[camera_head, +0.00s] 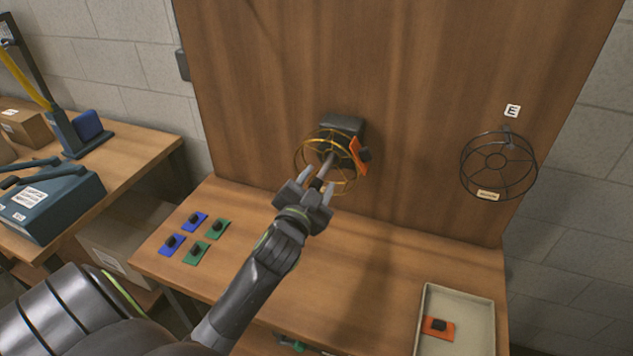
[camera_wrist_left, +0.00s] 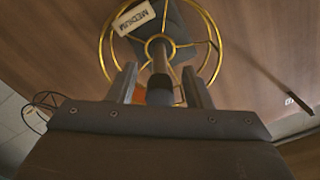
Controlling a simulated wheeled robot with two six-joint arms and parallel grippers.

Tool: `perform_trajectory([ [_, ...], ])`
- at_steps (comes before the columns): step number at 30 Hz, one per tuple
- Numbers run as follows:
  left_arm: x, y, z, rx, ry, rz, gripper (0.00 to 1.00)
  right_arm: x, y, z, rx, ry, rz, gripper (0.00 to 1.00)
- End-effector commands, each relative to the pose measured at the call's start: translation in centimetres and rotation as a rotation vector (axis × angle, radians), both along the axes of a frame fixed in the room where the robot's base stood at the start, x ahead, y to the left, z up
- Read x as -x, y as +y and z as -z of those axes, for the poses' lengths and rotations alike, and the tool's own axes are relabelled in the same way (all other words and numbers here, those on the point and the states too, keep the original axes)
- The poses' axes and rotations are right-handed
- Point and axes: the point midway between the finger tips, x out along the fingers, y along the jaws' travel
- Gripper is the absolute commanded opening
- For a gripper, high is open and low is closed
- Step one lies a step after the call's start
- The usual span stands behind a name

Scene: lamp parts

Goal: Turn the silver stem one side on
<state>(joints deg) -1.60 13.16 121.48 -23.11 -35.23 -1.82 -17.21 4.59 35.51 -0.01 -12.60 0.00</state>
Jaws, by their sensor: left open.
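The silver stem (camera_head: 328,163) sticks out from a dark wall block (camera_head: 343,125) through the middle of a gold wire cage (camera_head: 299,150). In the left wrist view the stem (camera_wrist_left: 159,58) shows end-on with a dark tip (camera_wrist_left: 160,90). My left gripper (camera_head: 318,181) is open, with one finger on each side of the stem's outer end. In the left wrist view the gripper (camera_wrist_left: 161,72) has gaps beside the stem. An orange piece (camera_head: 359,156) with a dark knob sits at the cage's right side. My right gripper is not in view.
A black wire cage (camera_head: 497,168) hangs on the wooden panel (camera_head: 430,90) at right, below an "E" label (camera_head: 512,111). Blue tiles (camera_head: 172,243) and green tiles (camera_head: 197,252) lie on the bench at left. A tray (camera_head: 457,295) holds an orange tile (camera_head: 438,328).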

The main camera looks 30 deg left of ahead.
Motion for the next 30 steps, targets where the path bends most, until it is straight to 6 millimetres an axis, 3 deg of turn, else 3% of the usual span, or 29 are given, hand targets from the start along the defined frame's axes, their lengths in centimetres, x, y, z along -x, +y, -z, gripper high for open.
perform_trajectory([
  [5,0.02,-0.01,0.01,0.000,0.000,0.000,0.42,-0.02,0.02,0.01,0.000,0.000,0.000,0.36],
  [15,0.05,-0.02,0.03,0.000,0.001,0.001,0.01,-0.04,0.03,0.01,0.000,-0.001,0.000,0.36],
  [23,0.05,-0.02,0.06,0.031,-0.006,0.000,0.01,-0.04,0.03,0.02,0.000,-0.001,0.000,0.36],
  [30,0.01,-0.03,0.08,0.158,-0.037,-0.001,0.01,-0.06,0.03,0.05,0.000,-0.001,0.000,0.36],
])
